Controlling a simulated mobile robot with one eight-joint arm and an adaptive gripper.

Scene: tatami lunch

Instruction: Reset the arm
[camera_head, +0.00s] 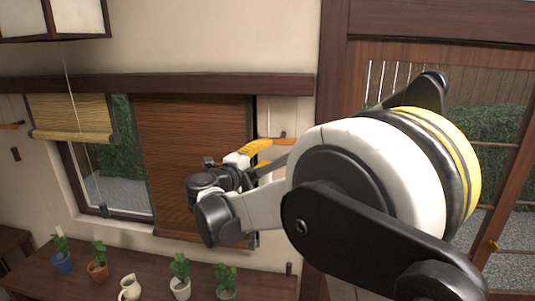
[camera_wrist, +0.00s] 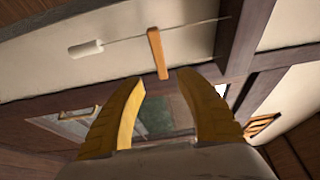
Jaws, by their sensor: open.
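My gripper (camera_wrist: 158,82) shows in the wrist view with its two yellow fingers apart and nothing between them. In the head view my arm fills the right half, raised and folded. There the yellow fingers of my gripper (camera_head: 268,147) lie in front of the wall and the brown blind, partly hidden behind my own links. The gripper is well above the wooden table and touches nothing that I can see.
A long wooden table (camera_head: 75,283) under the window holds several small potted plants (camera_head: 180,277) and a cream pitcher (camera_head: 129,288). A brown blind (camera_head: 185,165) covers part of the window. A lamp (camera_head: 50,18) hangs at upper left. A glazed door (camera_head: 510,165) is at right.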

